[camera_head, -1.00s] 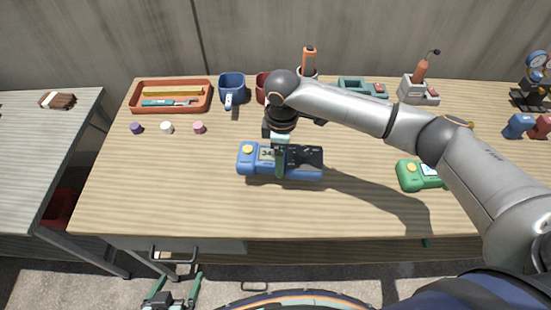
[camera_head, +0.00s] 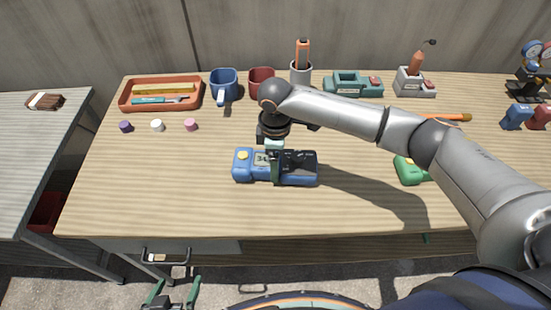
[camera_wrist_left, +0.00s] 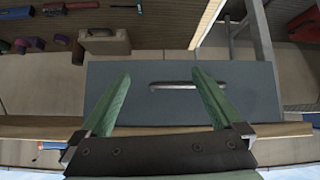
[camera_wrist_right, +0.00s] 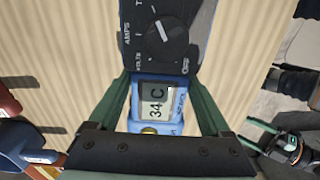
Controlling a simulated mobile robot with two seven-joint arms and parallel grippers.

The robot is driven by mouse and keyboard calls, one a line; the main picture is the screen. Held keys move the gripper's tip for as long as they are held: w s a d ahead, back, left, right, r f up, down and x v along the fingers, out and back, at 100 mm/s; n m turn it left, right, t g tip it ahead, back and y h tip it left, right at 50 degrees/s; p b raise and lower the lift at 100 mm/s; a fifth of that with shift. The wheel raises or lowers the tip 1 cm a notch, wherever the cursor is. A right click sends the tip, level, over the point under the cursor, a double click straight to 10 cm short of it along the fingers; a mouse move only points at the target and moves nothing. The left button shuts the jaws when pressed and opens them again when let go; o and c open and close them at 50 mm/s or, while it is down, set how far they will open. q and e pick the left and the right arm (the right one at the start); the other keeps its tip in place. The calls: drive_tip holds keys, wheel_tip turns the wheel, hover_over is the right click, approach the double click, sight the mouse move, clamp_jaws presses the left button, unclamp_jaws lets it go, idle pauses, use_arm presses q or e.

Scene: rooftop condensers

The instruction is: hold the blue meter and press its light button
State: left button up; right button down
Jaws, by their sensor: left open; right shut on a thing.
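The blue meter (camera_head: 303,180) is over the front middle of the wooden table, its yellow button (camera_head: 243,156) at its left end. My right gripper (camera_head: 275,172) is shut across the meter, beside its display. Whether the meter touches the tabletop is unclear. In the right wrist view, the meter (camera_wrist_right: 165,35) lies between the green fingers, with its dial, a display reading 34 and part of the yellow button (camera_wrist_right: 150,130). My left gripper (camera_head: 177,286) is open and empty, low in front of the table. In the left wrist view its fingers (camera_wrist_left: 160,82) are spread before a grey drawer front.
A green meter (camera_head: 408,170) lies to the right, partly behind my right arm. Three small caps (camera_head: 157,125) lie at left. The front-left tabletop is clear.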

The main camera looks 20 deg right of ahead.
use_arm(q)
drive_tip(key=shift+r+p, duration=0.3)
drive_tip(key=shift+r, duration=0.05)
idle(0.4)
clamp_jaws()
idle(0.7)
idle(0.8)
